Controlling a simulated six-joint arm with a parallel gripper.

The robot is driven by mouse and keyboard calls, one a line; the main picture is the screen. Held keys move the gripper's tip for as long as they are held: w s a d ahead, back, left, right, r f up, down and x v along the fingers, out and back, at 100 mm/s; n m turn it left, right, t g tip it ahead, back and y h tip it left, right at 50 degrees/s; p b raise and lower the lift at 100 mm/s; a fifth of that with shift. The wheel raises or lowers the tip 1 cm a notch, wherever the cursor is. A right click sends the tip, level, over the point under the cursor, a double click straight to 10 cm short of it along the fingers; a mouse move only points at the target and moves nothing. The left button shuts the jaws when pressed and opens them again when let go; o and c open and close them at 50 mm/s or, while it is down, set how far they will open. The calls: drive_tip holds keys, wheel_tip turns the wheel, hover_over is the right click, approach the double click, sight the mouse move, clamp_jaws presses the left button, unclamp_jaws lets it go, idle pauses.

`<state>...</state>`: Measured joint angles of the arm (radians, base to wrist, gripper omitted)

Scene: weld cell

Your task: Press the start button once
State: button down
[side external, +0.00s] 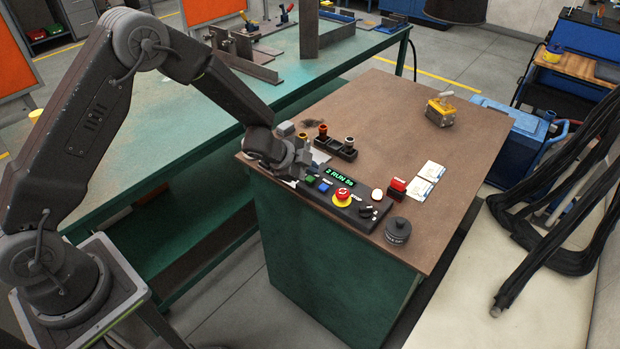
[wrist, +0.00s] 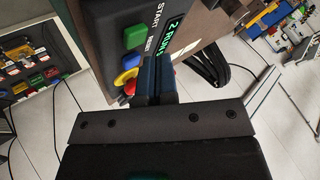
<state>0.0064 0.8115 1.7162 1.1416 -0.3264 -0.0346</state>
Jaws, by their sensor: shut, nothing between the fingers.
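The control box (side external: 322,203) sits at the front edge of the brown tabletop. Its green button (side external: 310,179), marked START in the wrist view (wrist: 135,36), stands beside a blue button (side external: 325,187) and a red stop button (side external: 342,194) on a yellow ring. A lit green display (side external: 340,174) behind them reads RUN with other characters I cannot fully make out. My gripper (wrist: 157,62) is shut and empty. In the side view it is low over the left end of the box, left of the green button. Whether it touches the box is unclear.
A black holder (side external: 336,148) with several coloured pegs stands behind the box. A dark round canister (side external: 397,231), a red stamp-like block (side external: 396,187) and white cards (side external: 428,180) lie to the right. A yellow device (side external: 440,112) stands farther back. The middle of the brown tabletop (side external: 390,120) is clear.

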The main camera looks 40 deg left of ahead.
sight(310, 180)
drive_tip(key=shift+r, duration=2.5)
drive_tip(key=shift+r, duration=0.1)
drive_tip(key=s+a+r+n+y, duration=0.2)
drive_tip(key=s+r+n, duration=0.15)
drive_tip(key=r, duration=0.25)
drive_tip(key=s+a+r+n+t+y, duration=0.1)
drive_tip(key=s+a+r+n+y, duration=0.1)
drive_tip(key=s+r, duration=0.3)
drive_tip(key=s+a+r+n+y, duration=0.2)
drive_tip(key=r+n, duration=0.1)
drive_tip(key=r, duration=0.5)
drive_tip(key=s+d+r+n+g+h, duration=0.1)
drive_tip(key=s+n+g, duration=0.1)
drive_tip(key=s, duration=0.9)
drive_tip(key=s+d+r+n+g+h, duration=0.1)
drive_tip(key=s+d+n, duration=0.1)
drive_tip(key=s, duration=0.9)
drive_tip(key=shift+s+d+n+g, duration=0.25)
drive_tip(key=shift+s+n+g, duration=0.15)
drive_tip(key=shift+n, duration=0.25)
